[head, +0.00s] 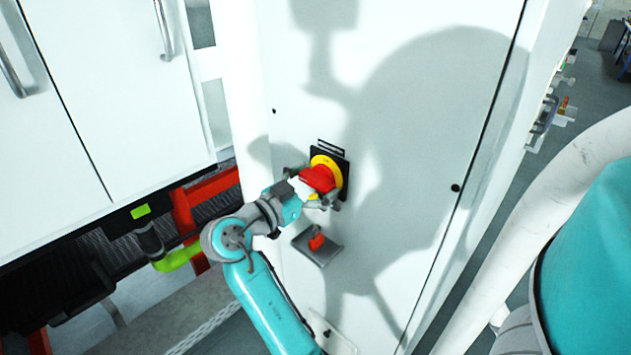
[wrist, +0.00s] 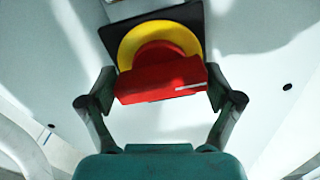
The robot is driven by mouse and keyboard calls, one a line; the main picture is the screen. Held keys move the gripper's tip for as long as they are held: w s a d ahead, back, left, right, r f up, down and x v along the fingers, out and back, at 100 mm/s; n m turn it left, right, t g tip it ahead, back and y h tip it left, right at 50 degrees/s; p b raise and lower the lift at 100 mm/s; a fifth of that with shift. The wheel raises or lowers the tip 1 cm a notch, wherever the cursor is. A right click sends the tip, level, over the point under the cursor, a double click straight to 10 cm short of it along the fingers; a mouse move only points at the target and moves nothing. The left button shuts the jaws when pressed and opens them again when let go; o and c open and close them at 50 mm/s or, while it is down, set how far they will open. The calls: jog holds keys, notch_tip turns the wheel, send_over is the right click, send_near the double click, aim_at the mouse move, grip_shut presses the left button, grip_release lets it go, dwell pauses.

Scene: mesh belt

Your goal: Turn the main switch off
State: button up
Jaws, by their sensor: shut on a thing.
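The main switch has a red handle (head: 318,179) on a round yellow plate (head: 331,166) with a black square backing (head: 345,165), mounted on the white cabinet door. In the wrist view the red handle (wrist: 160,84) lies nearly level in the picture, with a white line near its right end, in front of the yellow ring (wrist: 190,42). My gripper (head: 316,190) is at the switch. The wrist view shows my gripper's fingers (wrist: 160,92) at the two ends of the handle, shut on it. The switch's markings are too small to read.
A grey bracket with a small red part (head: 316,241) sits on the door just below the switch. White cabinets with bar handles (head: 164,30) stand at the left, above a red frame (head: 205,190). A white curved pipe (head: 540,200) is at the right.

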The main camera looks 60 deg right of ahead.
jog(key=shift+n, duration=1.3)
jog(key=shift+c, duration=0.2)
jog(key=o, duration=0.9)
jog(key=shift+a, duration=0.1)
jog(key=v, duration=1.2)
jog(key=shift+w+f, duration=0.1)
